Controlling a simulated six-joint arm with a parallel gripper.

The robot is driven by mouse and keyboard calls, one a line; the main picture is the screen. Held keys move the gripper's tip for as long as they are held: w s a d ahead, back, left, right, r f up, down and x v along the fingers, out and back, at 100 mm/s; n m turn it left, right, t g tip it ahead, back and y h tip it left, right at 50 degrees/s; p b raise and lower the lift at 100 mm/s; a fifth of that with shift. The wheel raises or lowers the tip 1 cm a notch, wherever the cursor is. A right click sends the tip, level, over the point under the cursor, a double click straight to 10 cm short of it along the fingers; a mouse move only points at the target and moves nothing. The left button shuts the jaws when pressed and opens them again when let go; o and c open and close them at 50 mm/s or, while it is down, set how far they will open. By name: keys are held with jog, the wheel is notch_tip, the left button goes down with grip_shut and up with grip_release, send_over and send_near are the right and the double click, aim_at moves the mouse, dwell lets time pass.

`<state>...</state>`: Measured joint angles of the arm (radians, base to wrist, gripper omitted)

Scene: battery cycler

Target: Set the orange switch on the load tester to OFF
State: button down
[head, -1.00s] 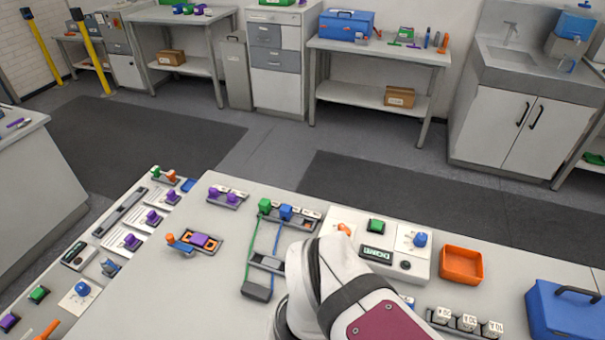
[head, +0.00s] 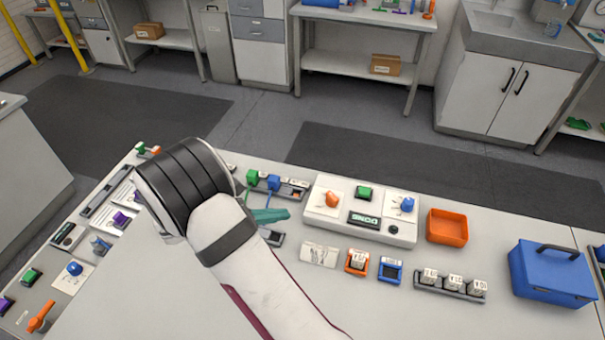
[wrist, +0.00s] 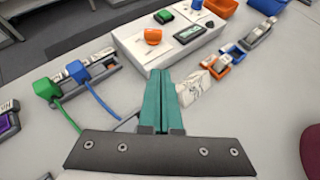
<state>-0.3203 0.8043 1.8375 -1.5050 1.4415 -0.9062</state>
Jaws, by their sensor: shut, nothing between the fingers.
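The load tester (head: 317,217) is a white box right of centre in the head view. Its orange switch (head: 331,199) stands at the left of its top face and shows whole. In the wrist view the switch (wrist: 153,37) sits beyond my fingertips. Its OFF marking is too small to read, so I cannot tell its setting. My gripper (head: 287,214), with teal fingers, is shut and empty, left of the tester and apart from the switch. In the wrist view the fingers (wrist: 168,76) lie together, pointing towards the tester's front left corner.
The tester also carries a green button (head: 364,191), a display (head: 364,219) that seems to read DONE, and a blue knob (head: 407,204). Green and blue plugs (head: 273,183) with cables stand left of it. An orange tray (head: 447,227) is to its right. Labelled blocks sit in front.

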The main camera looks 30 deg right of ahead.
jog(key=shift+w+a+f, duration=0.1)
jog(key=shift+w+f, duration=0.15)
send_near(332, 203)
jog(key=f, duration=0.1)
jog(key=d+f, duration=0.1)
jog(key=f, duration=0.1)
jog(key=shift+d+f, duration=0.2)
jog(key=shift+d, duration=0.15)
jog(key=d, duration=0.2)
jog(key=shift+w+d+r, duration=0.1)
jog(key=shift+w+d, duration=0.05)
jog(key=shift+d, duration=0.7)
